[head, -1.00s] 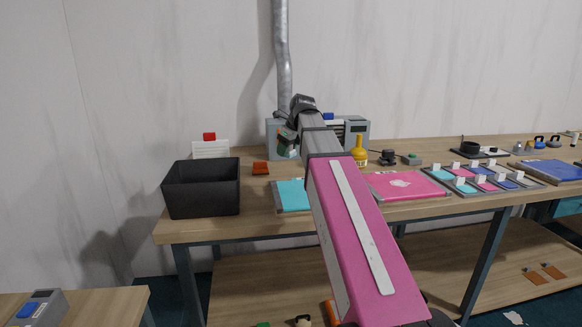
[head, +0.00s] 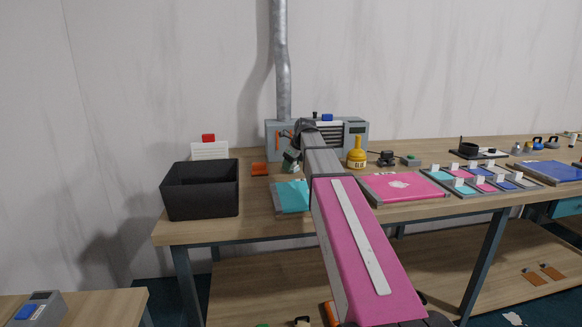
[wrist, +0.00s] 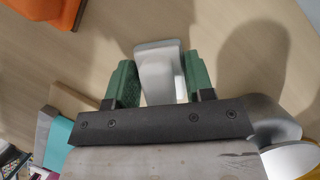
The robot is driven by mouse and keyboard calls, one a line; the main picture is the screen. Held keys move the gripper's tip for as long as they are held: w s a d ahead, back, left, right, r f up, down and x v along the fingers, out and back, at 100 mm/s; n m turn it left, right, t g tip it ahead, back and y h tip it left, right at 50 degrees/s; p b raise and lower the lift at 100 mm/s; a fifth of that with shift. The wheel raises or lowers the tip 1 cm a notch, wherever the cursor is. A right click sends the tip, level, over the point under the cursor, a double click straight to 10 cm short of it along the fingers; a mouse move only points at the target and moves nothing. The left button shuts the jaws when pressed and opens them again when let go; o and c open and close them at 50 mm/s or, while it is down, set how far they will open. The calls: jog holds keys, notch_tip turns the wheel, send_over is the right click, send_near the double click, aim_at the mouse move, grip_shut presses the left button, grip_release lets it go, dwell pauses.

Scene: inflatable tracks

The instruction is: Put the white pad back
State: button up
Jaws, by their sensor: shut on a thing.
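A small white pad (wrist: 158,72) shows in the wrist view between the two green fingers of my gripper (wrist: 160,80). The gripper is shut on it and holds it over bare wood tabletop. In the head view my gripper (head: 291,160) is low over the back of the bench, just right of the orange block and in front of the grey machine. The pad cannot be made out in the head view. I cannot tell whether the pad touches the tabletop.
An orange block (head: 260,169) lies left of my gripper. A black bin (head: 200,195) stands further left. A teal sheet in a tray (head: 290,196) lies in front, a pink one (head: 402,187) to the right. The grey machine (head: 355,133) and yellow glue bottle (head: 356,153) stand behind and right.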

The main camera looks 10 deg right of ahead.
jog(key=shift+f, duration=0.3)
jog(key=o, duration=0.9)
jog(key=v, duration=1.2)
